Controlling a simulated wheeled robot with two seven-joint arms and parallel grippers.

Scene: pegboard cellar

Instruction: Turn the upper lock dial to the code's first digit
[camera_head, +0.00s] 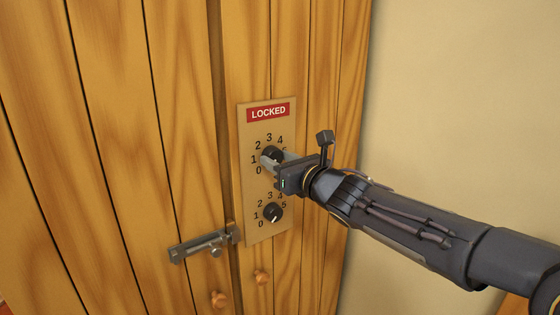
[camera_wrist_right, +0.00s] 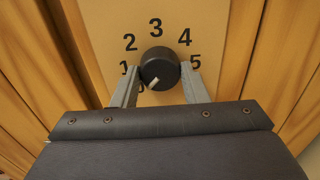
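The upper lock dial (camera_head: 272,152) is a black round knob on a tan plate (camera_head: 255,226), ringed by digits. In the right wrist view the same upper dial (camera_wrist_right: 160,66) has its pale pointer mark at the lower left, toward the 0, which is partly hidden. My right gripper (camera_wrist_right: 160,72) has one finger on each side of this dial, close against its rim. In the head view the right gripper (camera_head: 270,160) covers part of the dial and its right-hand digits. The lower dial (camera_head: 272,212) is free below it. My left gripper is not in view.
A red LOCKED sign (camera_head: 268,112) tops the plate. A metal bolt latch (camera_head: 205,245) and two wooden knobs, one of them on the left (camera_head: 218,299), sit lower on the plank doors. A bare beige wall (camera_head: 460,90) lies to the right.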

